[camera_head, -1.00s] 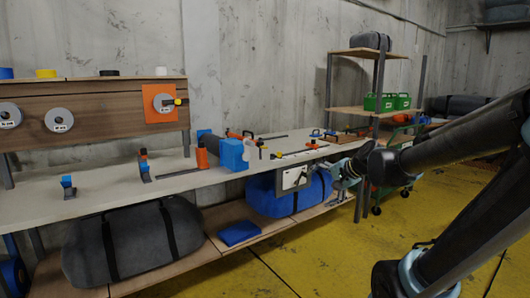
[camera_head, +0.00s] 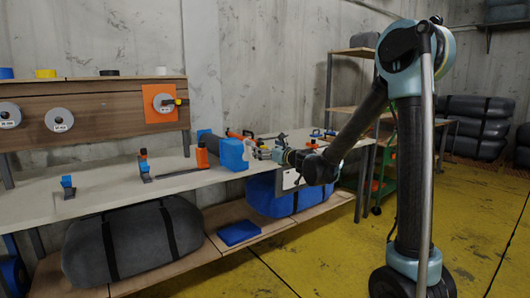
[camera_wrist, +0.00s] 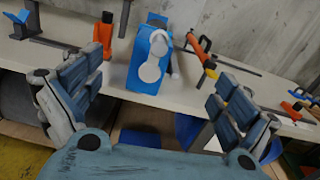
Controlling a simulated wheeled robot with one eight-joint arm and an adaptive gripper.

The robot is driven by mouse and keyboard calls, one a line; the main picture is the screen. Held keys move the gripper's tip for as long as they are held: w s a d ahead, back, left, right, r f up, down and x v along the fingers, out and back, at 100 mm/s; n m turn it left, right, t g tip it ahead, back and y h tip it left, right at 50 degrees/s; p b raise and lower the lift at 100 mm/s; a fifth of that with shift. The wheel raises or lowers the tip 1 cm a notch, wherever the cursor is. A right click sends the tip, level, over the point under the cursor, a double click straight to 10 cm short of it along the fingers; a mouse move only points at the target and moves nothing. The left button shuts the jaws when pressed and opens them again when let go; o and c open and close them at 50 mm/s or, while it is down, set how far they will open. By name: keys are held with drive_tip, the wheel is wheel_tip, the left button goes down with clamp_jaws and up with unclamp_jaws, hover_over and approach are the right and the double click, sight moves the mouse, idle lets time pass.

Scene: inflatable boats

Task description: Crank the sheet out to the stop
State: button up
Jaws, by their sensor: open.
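A blue box-shaped unit (camera_head: 233,155) stands on the workbench, with a darker roller-like part (camera_head: 210,144) behind it to the left. In the wrist view, the blue unit (camera_wrist: 146,80) carries a pale grey crank-like piece (camera_wrist: 152,60) with rounded ends on its near face. My gripper (camera_head: 262,150) is just right of the unit in the head view. In the wrist view my gripper (camera_wrist: 156,98) is open and empty, its fingers spread to either side of the unit, with the crank-like piece apart from them. I cannot make out a sheet.
The workbench (camera_head: 120,190) also bears orange and blue clamps (camera_head: 201,156). A white panel (camera_head: 291,179) hangs at its front edge, partly behind my arm. Grey (camera_head: 130,245) and blue bundles (camera_head: 270,195) lie on the lower shelf. The yellow floor in front is free.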

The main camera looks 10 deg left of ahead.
sight(251, 144)
drive_tip(key=shift+m, duration=0.5)
drive_tip(key=shift+x, duration=6.4)
drive_tip(key=c, duration=2.1)
